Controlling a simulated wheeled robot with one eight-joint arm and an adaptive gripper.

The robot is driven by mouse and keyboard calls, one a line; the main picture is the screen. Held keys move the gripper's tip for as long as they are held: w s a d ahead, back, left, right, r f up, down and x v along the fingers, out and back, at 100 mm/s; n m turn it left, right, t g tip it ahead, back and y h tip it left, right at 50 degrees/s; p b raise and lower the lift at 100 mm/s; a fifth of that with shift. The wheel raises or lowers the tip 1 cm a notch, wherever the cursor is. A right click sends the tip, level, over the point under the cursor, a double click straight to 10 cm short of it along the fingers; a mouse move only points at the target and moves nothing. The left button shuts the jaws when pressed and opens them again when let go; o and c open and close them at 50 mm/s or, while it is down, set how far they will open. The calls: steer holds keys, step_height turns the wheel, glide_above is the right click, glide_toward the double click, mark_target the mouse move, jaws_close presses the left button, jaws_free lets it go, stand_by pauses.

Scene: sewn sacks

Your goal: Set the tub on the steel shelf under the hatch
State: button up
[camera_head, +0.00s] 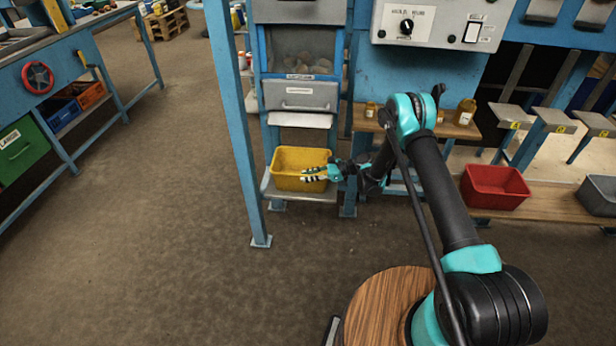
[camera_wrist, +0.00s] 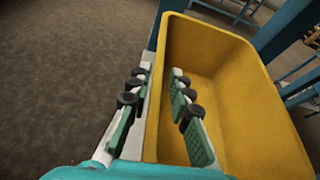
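The yellow tub (camera_head: 288,181) stands upright on the steel shelf (camera_head: 322,197), below the grey hatch (camera_head: 300,95) with its pale lip. It looks empty in the wrist view (camera_wrist: 225,90). My gripper (camera_head: 316,174) is at the tub's near right side. In the wrist view the fingers (camera_wrist: 158,82) straddle one tub wall, one outside and one inside. A gap shows between the inner finger and the wall, so the gripper looks open. Whether the outer finger touches the wall is not clear.
A blue post (camera_head: 233,120) stands just left of the shelf. A red bin (camera_head: 494,186) and a grey bin (camera_head: 598,195) sit on a low bench to the right. Small jars stand on a wooden ledge (camera_head: 455,128).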

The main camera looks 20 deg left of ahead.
steer(key=shift+r, duration=0.1)
steer(key=v, duration=1.2)
steer(key=shift+r, duration=0.1)
steer(key=shift+o, duration=0.2)
stand_by(0.9)
